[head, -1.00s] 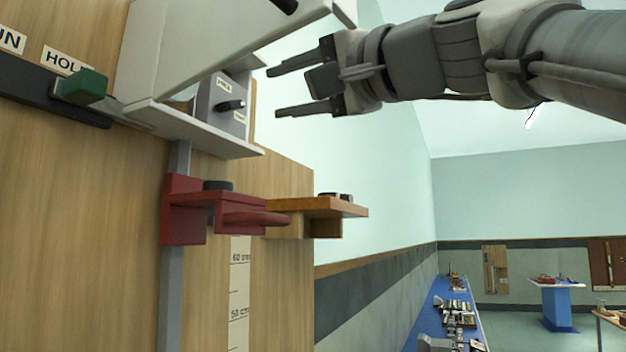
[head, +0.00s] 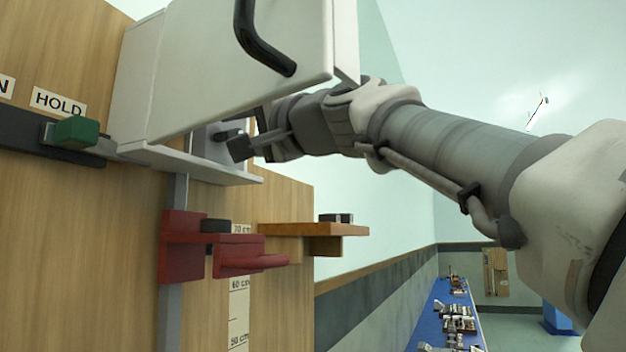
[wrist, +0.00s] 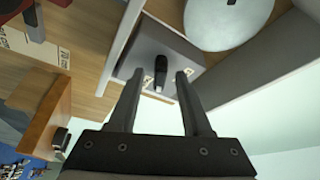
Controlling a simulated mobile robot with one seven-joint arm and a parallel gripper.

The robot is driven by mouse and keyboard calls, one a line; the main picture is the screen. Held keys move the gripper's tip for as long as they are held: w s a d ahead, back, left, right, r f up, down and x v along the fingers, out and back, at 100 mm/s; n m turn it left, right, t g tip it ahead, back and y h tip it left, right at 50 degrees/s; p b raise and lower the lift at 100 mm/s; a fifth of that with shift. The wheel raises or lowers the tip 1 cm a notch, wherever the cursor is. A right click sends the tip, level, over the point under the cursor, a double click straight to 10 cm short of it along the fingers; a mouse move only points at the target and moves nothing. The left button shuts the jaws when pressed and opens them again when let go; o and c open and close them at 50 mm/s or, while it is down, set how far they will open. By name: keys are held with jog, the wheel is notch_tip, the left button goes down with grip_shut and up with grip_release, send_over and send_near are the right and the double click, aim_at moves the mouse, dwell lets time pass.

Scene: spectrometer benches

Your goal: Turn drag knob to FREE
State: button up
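The drag knob (wrist: 160,75) is a small black pointer knob on the face of a grey block (wrist: 178,45). Two small pale labels sit on either side of its lower end in the wrist view; their words are too small to read. My gripper (wrist: 158,78) is open, with one finger left and one right of the knob, and no contact is clear. In the head view my gripper (head: 245,146) is in front of the grey block (head: 207,145), inside the white housing (head: 150,80), and hides the knob.
The housing's white door (head: 250,70) with a black handle (head: 258,42) stands open just above my arm. A pale disc (wrist: 228,18) is beside the block. Below are a red clamp (head: 183,250) and a wooden shelf (head: 315,230). A green-knobbed lever (head: 77,132) is at left by HOLD.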

grip_shut()
jog(key=shift+f, duration=0.1)
jog(key=n+g+y+b, duration=0.1)
jog(key=n+y+b, duration=0.1)
jog(key=n, duration=0.3)
jog(key=n+g+y+b, duration=0.2)
jog(key=n+b, duration=0.2)
jog(key=n, duration=0.2)
jog(key=n+g+y+b, duration=0.1)
jog(key=n+y+b, duration=0.1)
jog(key=n+b, duration=0.2)
jog(key=shift+w+d+f+n+g, duration=0.2)
jog(key=shift+w+n+g, duration=0.2)
jog(key=shift+n, duration=0.8)
